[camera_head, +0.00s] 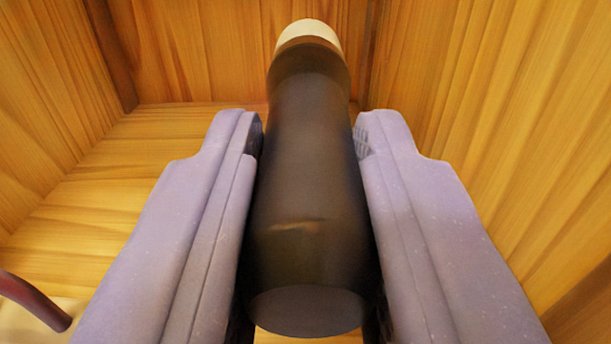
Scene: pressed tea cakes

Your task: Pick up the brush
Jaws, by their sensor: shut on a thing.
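The brush (308,190) is a thick, dark brown cylinder with a pale cream end (309,33) at the far side. Its flat round near end faces me at the bottom middle. My gripper (309,138) has two pale purple fingers, one on each side of the brush. They are shut on its dark body, and the cream end sticks out beyond the fingertips. Whether the brush touches a surface below cannot be told, as its underside is hidden.
Wooden walls stand at the left (45,100), back (200,50) and right (500,90), close around my gripper. A wooden floor (130,165) shows at the left, mostly bare. A dark reddish curved rod (35,298) pokes in at the lower left.

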